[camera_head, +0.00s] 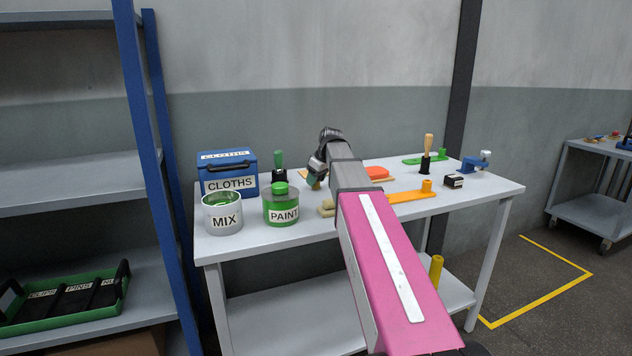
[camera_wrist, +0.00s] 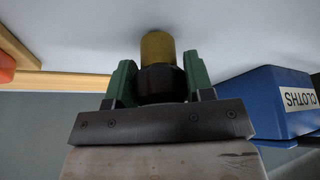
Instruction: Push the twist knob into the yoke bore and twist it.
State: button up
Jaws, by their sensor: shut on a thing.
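My gripper (camera_head: 317,179) is over the left part of the table, pointing down. In the wrist view its green fingers (camera_wrist: 160,78) are shut on a dark round piece with a brass-coloured cylindrical end, seemingly the twist knob (camera_wrist: 157,47). In the head view the held piece is small and mostly hidden by the gripper. A blue bracket-like piece with a pale top, possibly the yoke (camera_head: 474,163), stands at the table's right end, well away from my gripper. Its bore cannot be made out.
The grey table (camera_head: 500,187) holds a blue CLOTHS box (camera_head: 229,184), MIX tin (camera_head: 223,222) and PAINT tin (camera_head: 281,215) at left. A green-handled tool (camera_head: 279,160), wooden-handled tool (camera_head: 429,143) and orange piece with a post (camera_head: 405,196) stand around. A blue shelf post (camera_head: 150,150) is left.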

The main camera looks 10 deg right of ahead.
notch_tip(320, 180, up, 4)
jog(key=shift+f, duration=0.1)
jog(key=s+a+r, duration=0.6)
jog(key=s+a, duration=0.2)
jog(key=shift+a+r, duration=0.25)
jog(key=shift+a, duration=0.1)
